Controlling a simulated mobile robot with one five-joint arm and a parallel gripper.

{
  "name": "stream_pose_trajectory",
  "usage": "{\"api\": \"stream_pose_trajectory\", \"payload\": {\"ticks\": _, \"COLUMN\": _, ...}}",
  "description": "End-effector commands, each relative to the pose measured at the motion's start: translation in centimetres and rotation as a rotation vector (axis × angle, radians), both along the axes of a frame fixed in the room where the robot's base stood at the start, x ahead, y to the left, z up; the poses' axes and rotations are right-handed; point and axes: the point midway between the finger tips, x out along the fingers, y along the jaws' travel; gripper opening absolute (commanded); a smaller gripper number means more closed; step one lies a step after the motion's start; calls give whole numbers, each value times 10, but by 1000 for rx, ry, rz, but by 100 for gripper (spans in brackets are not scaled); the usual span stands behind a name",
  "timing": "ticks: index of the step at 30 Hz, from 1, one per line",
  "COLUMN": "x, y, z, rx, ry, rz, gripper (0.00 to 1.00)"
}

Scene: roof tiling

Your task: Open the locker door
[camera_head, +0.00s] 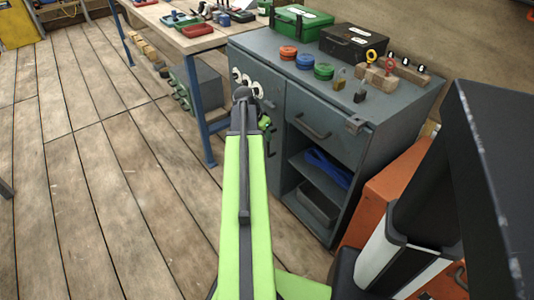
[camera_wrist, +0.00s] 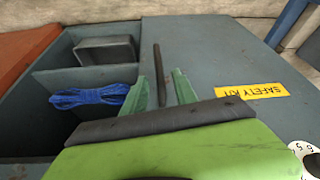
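The grey-blue locker (camera_head: 345,145) stands right of centre in the head view. Its door (camera_head: 270,90) is on the left of the front and looks shut. In the wrist view the door (camera_wrist: 215,55) carries a yellow SAFETY KIT label (camera_wrist: 252,90) and a dark bar handle (camera_wrist: 158,65). My gripper (camera_wrist: 163,90) is open, with one green finger on each side of the handle's near end. I cannot tell whether either finger touches it. In the head view my arm hides most of the gripper (camera_head: 266,123) and the handle.
Open shelves beside the door hold a blue rope (camera_head: 328,168) and a grey bin (camera_head: 318,205). White numbered dials (camera_head: 246,82) sit high on the door. A workbench (camera_head: 185,30) stands to the left. An orange cabinet (camera_head: 395,190) is at the right. Wooden floor (camera_head: 90,160) is clear at left.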

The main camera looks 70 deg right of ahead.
Motion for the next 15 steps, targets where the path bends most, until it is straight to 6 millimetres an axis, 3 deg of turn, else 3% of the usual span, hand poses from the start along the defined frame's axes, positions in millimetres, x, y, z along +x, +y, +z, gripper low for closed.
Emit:
{"api": "stream_pose_trajectory", "payload": {"ticks": 1, "x": -2, "y": -5, "z": -22, "rx": 0, "ry": -1, "rz": -2, "gripper": 34}}
{"api": "stream_pose_trajectory", "payload": {"ticks": 6, "x": -7, "y": -18, "z": -53, "rx": 0, "ry": 0, "rz": -1, "gripper": 34}}
{"api": "stream_pose_trajectory", "payload": {"ticks": 15, "x": -9, "y": -24, "z": -60, "rx": 0, "ry": 0, "rz": -1, "gripper": 34}}
